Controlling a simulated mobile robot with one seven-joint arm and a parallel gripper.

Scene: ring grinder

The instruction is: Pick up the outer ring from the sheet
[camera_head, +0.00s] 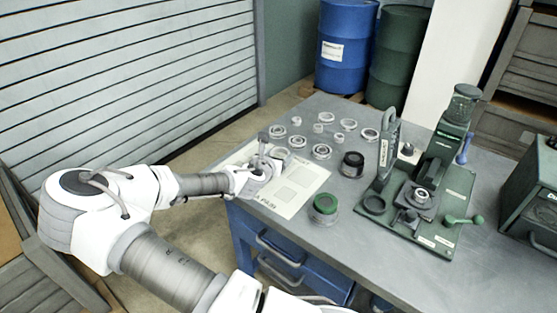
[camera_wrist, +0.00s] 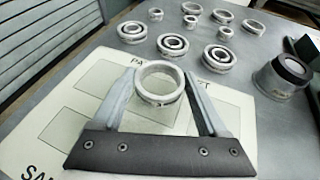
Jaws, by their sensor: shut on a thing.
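The outer ring (camera_wrist: 160,69) is a plain pale metal ring with an open centre, between my fingertips in the wrist view. My gripper (camera_wrist: 161,84) is shut on it, one finger on each side. The ring is over the upper part of the cream sheet (camera_wrist: 62,138), which has printed boxes and lettering. I cannot tell whether the ring touches the sheet or is just above it. In the head view my gripper (camera_head: 268,163) is low over the sheet (camera_head: 290,206) at the table's left side, and my wrist partly hides that area.
Several rings and bearings (camera_head: 322,151) stand behind the sheet. A dark round container (camera_head: 352,164) and a green-topped tin (camera_head: 325,204) stand to its right. A green press (camera_head: 430,180) is further right. The grey table top (camera_head: 375,265) is clear in front.

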